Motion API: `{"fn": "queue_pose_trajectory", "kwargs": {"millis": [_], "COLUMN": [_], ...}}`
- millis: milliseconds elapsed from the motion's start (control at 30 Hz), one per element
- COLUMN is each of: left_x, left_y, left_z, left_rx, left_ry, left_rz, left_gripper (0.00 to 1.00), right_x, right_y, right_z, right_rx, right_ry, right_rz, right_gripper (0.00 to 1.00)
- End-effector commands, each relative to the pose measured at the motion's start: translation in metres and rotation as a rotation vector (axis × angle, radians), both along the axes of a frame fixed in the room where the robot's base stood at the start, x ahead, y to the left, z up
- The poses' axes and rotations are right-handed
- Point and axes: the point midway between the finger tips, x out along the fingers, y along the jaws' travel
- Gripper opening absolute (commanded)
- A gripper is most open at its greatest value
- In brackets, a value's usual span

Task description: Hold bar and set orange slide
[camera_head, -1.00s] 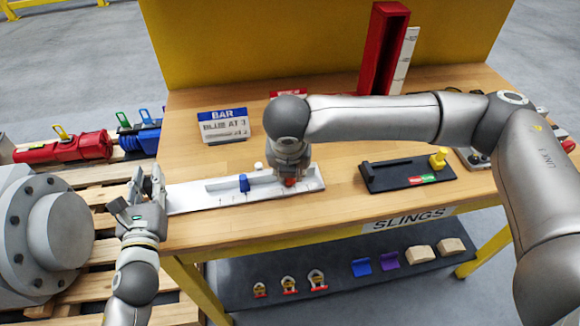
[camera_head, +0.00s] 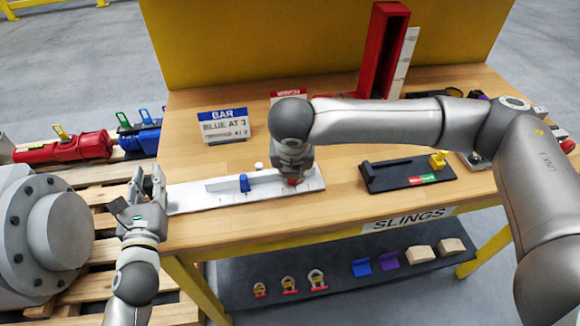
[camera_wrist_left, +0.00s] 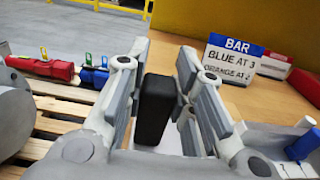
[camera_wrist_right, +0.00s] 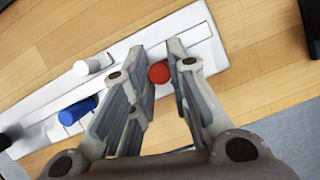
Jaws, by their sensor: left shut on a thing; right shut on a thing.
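The white bar (camera_head: 205,204) lies along the table's front edge. Its black end grip (camera_wrist_left: 157,108) stands between the fingers of my left gripper (camera_head: 149,187), which is shut on it. The orange slide (camera_wrist_right: 159,73), reddish here, is near the bar's right end. My right gripper (camera_wrist_right: 168,62) is shut around it from above and mostly hides it in the head view. The blue slide (camera_head: 244,183) sits left of it on the bar. A white knob (camera_wrist_right: 93,65) stands behind the bar's rail.
A black fixture with a yellow knob (camera_head: 438,160) is right of the bar. A tall red holder (camera_head: 383,52) stands at the back. A shelf below (camera_head: 330,300) bears shackles and blocks. A flanged grey body (camera_head: 60,220) is close to my left arm.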

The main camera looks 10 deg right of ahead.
Motion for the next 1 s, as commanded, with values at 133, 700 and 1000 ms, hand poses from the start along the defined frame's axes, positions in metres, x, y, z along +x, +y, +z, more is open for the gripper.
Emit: {"fn": "queue_pose_trajectory", "kwargs": {"millis": [133, 700, 1000], "left_x": [0.0, 0.0, 0.0], "left_y": [0.001, 0.001, 0.0], "left_z": [0.002, 0.002, 0.002], "left_rx": [-0.001, -0.002, -0.002], "left_ry": [-0.004, -0.004, -0.004], "left_rz": [0.002, 0.001, 0.0], "left_gripper": [0.0, 0.0, 0.0], "right_x": [0.001, -0.002, -0.024], "right_y": [-0.002, -0.001, 0.005], "right_z": [0.001, 0.009, 0.065], "right_rx": [-0.005, -0.002, -0.002], "right_ry": [-0.002, -0.002, -0.005], "right_rz": [-0.005, -0.004, -0.003], "right_gripper": [0.0, 0.26, 0.26]}}
